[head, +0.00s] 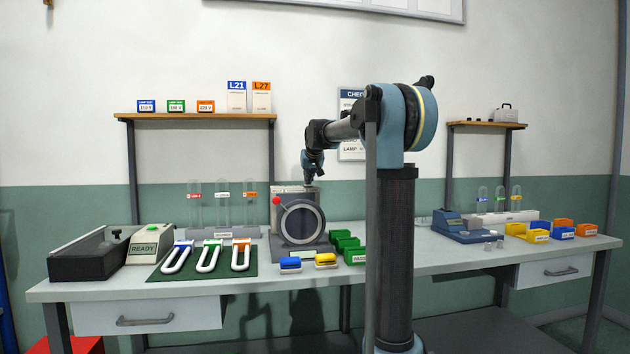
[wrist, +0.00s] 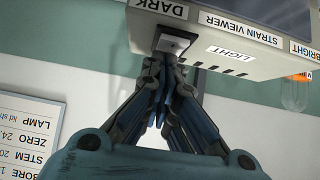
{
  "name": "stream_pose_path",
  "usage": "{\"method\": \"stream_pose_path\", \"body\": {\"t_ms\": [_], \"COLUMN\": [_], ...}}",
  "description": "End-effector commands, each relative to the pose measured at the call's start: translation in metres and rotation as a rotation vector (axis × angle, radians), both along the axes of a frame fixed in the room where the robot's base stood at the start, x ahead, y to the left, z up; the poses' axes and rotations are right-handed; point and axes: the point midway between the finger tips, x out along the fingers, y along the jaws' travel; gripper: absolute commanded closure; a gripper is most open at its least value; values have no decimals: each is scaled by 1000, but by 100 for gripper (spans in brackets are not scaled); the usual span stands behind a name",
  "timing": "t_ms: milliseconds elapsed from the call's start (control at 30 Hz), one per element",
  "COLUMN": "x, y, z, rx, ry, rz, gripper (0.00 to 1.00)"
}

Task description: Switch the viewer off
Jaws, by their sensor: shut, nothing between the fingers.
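The strain viewer (head: 281,212) is a grey box with a round dial-like front and a red knob, standing on the bench in the head view. In the wrist view its top panel (wrist: 258,54) appears upside down with labels DARK, LIGHT, STRAIN VIEWER and BRIGHT. A dark switch plate (wrist: 176,42) sits beside the LIGHT label. My gripper (head: 309,180) is shut and empty, pointing down at the viewer's top. In the wrist view its closed fingertips (wrist: 165,62) are at the switch plate and cover part of it; I cannot tell whether they touch or press it.
A green mat (head: 200,277) with U-shaped glass tubes lies left of the viewer. Green bins (head: 347,244) stand close on its right, and blue and yellow blocks (head: 326,260) lie in front. A shelf (head: 195,116) hangs above on the left.

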Motion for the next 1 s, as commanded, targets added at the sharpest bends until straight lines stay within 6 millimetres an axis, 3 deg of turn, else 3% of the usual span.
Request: {"method": "stream_pose_path", "body": {"t_ms": [1000], "x": [-17], "y": [3], "z": [-1], "rx": [0], "ry": [2], "rz": [5], "gripper": [100]}}
